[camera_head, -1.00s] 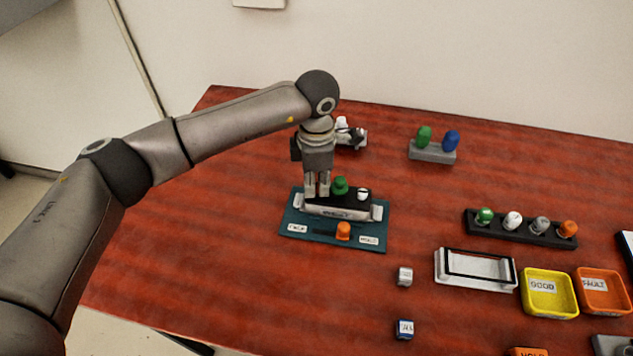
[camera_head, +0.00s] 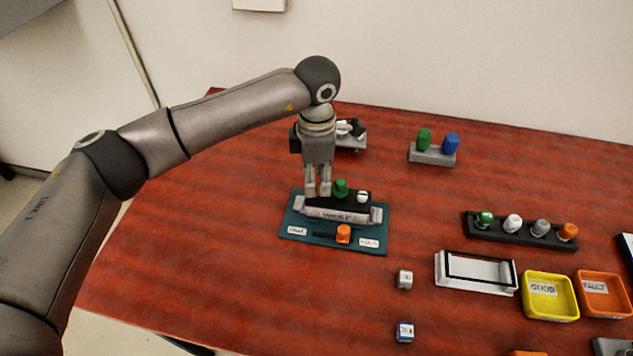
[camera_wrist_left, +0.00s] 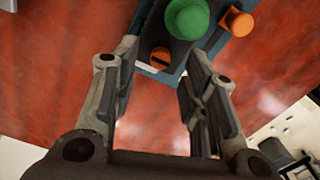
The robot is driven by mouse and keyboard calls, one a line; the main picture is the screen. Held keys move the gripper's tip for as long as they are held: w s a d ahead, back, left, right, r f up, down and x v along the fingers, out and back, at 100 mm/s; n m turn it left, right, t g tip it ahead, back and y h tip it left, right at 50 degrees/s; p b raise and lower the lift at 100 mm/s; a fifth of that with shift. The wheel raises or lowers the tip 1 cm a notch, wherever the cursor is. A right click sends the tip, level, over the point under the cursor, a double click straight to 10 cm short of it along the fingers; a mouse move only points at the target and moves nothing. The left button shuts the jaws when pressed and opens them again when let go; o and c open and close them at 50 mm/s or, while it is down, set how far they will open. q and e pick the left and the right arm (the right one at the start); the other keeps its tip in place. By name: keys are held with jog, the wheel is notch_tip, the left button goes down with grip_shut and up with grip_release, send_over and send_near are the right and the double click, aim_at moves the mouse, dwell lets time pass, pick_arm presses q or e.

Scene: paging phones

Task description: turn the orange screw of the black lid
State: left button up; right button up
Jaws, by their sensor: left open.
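The black lid (camera_head: 351,197) sits on a pale grey device (camera_head: 337,214) on a teal plate (camera_head: 332,239). It carries a green knob (camera_head: 341,188) and a white knob (camera_head: 362,196). The orange screw (camera_wrist_left: 160,57), with a dark slot across its head, shows in the left wrist view at the lid's end; in the head view my gripper hides it. My left gripper (camera_head: 318,190) points down over the lid's left end, open. In the left wrist view its fingertips (camera_wrist_left: 164,53) are apart, with the screw between them in the picture; contact cannot be told.
An orange knob (camera_head: 343,233) stands on the plate's front. Behind stands a grey block (camera_head: 432,153) with green and blue knobs. At right are a black rack (camera_head: 520,232), a white frame (camera_head: 476,285), a yellow tray (camera_head: 548,310) and an orange tray (camera_head: 604,307).

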pick_arm(q)
notch_tip(320, 180, up, 9)
dwell(0.3)
jog(key=shift+r, duration=0.2)
